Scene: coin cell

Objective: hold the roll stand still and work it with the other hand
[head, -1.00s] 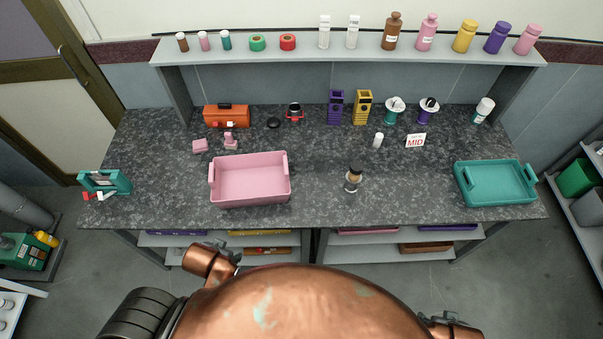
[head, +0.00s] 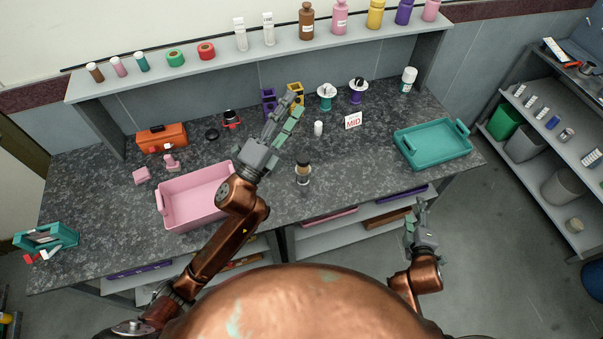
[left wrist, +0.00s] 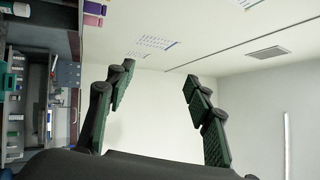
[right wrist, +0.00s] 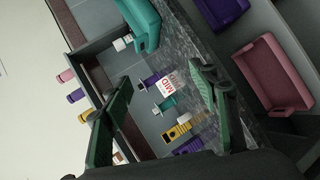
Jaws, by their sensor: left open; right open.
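Two small stands with white discs and dark tops stand at the back of the table, one teal (head: 326,97) and one purple (head: 357,92). They also show in the right wrist view, teal (right wrist: 164,105) and purple (right wrist: 150,80). I cannot tell which one the task calls the roll stand. My left gripper (head: 287,112) is open and empty, raised over the table left of the stands and partly covering the yellow and purple holders. My right gripper (head: 414,216) is open and empty, in front of the table's front edge at the right, apart from everything.
A pink bin (head: 196,203) lies beside my left arm. A jar (head: 303,173) stands mid-table near the front. A teal tray (head: 433,147) is at the right, a MID sign (head: 353,121) and white bottle (head: 318,129) before the stands. The table's right middle is clear.

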